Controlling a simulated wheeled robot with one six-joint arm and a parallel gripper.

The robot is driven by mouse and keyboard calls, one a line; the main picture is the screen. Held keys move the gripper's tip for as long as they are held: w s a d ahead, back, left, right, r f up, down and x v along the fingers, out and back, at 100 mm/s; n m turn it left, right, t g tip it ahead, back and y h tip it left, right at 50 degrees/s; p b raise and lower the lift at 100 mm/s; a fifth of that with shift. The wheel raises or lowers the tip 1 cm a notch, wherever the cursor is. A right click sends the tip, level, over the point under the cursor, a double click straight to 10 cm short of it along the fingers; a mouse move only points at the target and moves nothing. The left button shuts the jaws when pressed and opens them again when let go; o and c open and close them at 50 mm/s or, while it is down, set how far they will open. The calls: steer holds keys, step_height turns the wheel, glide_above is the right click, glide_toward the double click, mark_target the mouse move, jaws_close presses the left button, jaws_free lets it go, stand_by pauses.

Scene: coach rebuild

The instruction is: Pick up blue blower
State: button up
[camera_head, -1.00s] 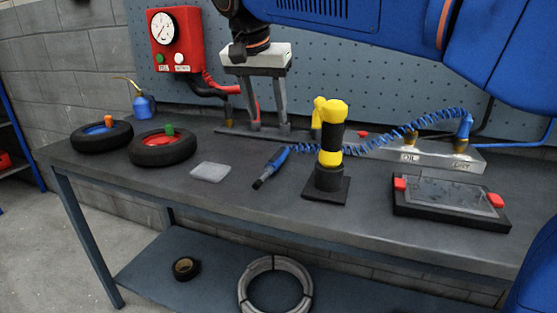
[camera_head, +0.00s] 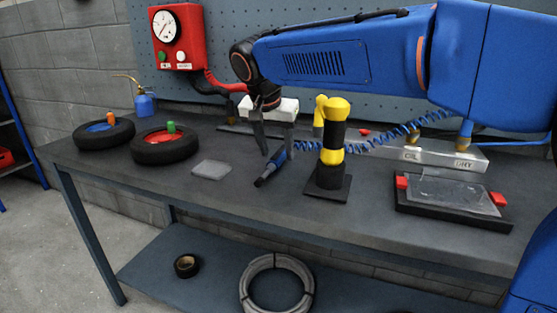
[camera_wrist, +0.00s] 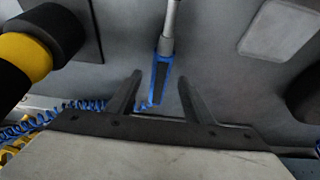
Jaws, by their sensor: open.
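The blue blower (camera_head: 272,168) lies on the grey workbench, joined to a coiled blue hose. It has a dark grip and a narrow nozzle that points to the front left. In the wrist view the blower (camera_wrist: 160,80) runs lengthwise between the fingers, its grey nozzle toward the top edge. My gripper (camera_head: 277,152) is open and empty, pointing down above the blower's rear end. In the wrist view my gripper (camera_wrist: 160,82) has one finger on each side of the blower, with clear gaps. How far the fingertips are above the bench is hard to tell.
A yellow and black torch-like tool (camera_head: 333,145) stands on a black base close right of the blower. A grey pad (camera_head: 212,169) and a wheel (camera_head: 164,146) lie to the left. A metal connector block (camera_head: 430,155) and a framed tray (camera_head: 450,198) are at right.

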mark_target(278, 155)
steer(key=shift+x, duration=1)
jaws_close()
steer(key=shift+r, duration=0.1)
step_height(278, 155, up, 10)
steer(key=c, duration=0.7)
jaws_free()
steer(key=shift+c, duration=0.2)
jaws_close()
